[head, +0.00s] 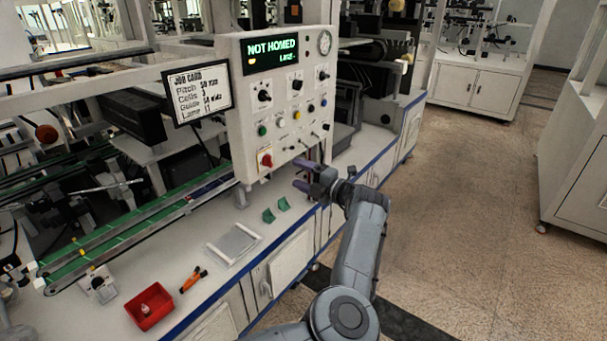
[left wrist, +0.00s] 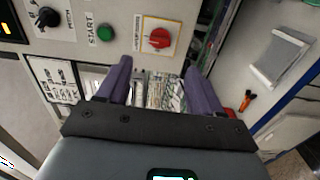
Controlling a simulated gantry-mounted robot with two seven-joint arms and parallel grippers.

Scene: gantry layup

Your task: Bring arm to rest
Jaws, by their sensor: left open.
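My left gripper (head: 308,178) is open and empty in the head view, in front of the lower right part of the control panel, above the bench edge. Its two purple fingers also show in the left wrist view (left wrist: 158,85), spread apart with nothing between them. The white control panel (head: 288,140) carries a display (head: 270,52) that reads NOT HOMED. The red knob on a yellow plate (head: 265,160) sits at its lower left; this knob also shows past the fingers in the left wrist view (left wrist: 159,39). My right gripper is in neither view.
A job card (head: 197,92) hangs left of the panel. On the bench lie two green pieces (head: 283,204), a clear-topped tray (head: 234,244), an orange-handled tool (head: 193,279) and a red bin (head: 151,306). A green conveyor (head: 140,218) runs behind.

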